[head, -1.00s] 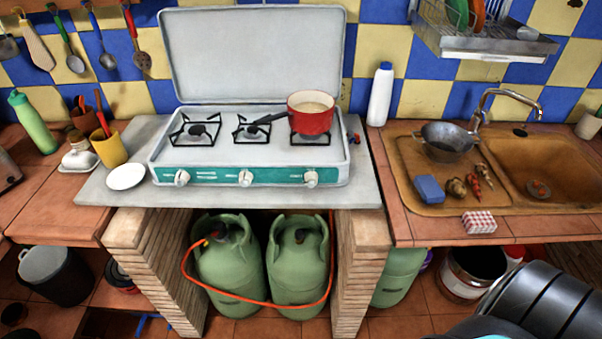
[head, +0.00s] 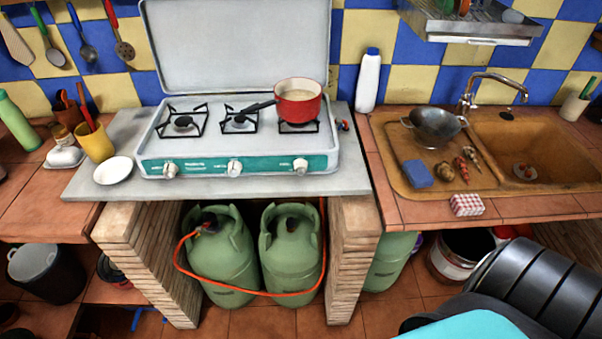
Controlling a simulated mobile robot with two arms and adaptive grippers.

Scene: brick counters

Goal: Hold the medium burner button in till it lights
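The white gas stove (head: 255,142) stands on a grey slab with its lid raised against the wall. Three burners show, and no flame is visible on any. Three knobs sit on its green front panel: a left knob (head: 170,170), a middle knob (head: 235,168) and a right knob (head: 300,166). I cannot tell which goes with the medium burner. A red pot (head: 297,103) with pale contents is on the right burner, its dark handle pointing left over the middle burner (head: 239,121). Neither gripper is in view; one of my arms shows at the bottom right.
Green gas bottles (head: 291,250) with an orange hose stand under the slab. A white plate (head: 113,170) and yellow cup (head: 97,145) are left of the stove. A white bottle (head: 368,85) and the sink (head: 560,150) are right. The space before the stove front is clear.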

